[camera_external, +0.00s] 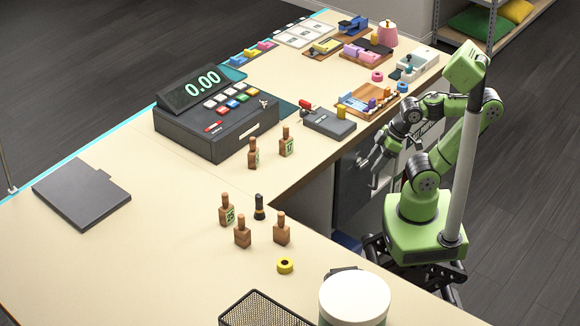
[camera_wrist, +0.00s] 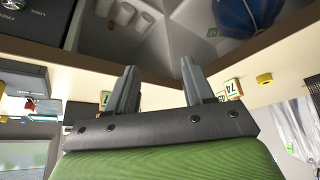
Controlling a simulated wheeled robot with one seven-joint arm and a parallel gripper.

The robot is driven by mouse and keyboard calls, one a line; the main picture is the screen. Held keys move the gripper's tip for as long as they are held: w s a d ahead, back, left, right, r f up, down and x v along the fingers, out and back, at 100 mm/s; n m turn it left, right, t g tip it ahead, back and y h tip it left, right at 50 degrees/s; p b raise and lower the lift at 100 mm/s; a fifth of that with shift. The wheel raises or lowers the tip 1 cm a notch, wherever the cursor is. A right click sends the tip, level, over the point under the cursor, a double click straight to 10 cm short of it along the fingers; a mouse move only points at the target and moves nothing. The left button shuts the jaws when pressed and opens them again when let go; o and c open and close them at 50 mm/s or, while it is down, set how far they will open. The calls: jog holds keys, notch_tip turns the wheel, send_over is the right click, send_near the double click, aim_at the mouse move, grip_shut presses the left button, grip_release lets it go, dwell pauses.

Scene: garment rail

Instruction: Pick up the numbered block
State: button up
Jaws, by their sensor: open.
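Several brown wooden blocks with knob tops stand upright on the counter. Two others (camera_external: 242,235) (camera_external: 281,231) show no label from this side. My gripper (camera_external: 376,164) is open and empty beside the counter's right edge, apart from all blocks. Its two fingers (camera_wrist: 159,68) are spread in the wrist view.
A dark cash register (camera_external: 215,125) stands behind the blocks. A black-and-yellow item (camera_external: 259,208) and a yellow ring (camera_external: 285,266) are near them. A white tub (camera_external: 354,300) and wire basket (camera_external: 262,310) stand in front. The counter's left part is mostly clear.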

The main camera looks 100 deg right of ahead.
jog(key=shift+o, duration=0.8)
notch_tip(320, 180, up, 9)
jog(key=p, duration=0.9)
jog(key=shift+o, duration=1.5)
jog(key=shift+w+f+b, duration=0.1)
jog(key=shift+f+b, duration=0.25)
jog(key=shift+f, duration=0.05)
jog(key=m+t+y+b, duration=0.55)
jog(key=m+y, duration=0.85)
jog(key=m, duration=1.2)
send_near(278, 230)
jog(key=shift+t, duration=0.25)
jog(key=x, duration=0.5)
jog(key=shift+f, duration=0.1)
jog(key=x, duration=0.5)
jog(key=shift+a, duration=0.35)
jog(key=shift+d, duration=0.1)
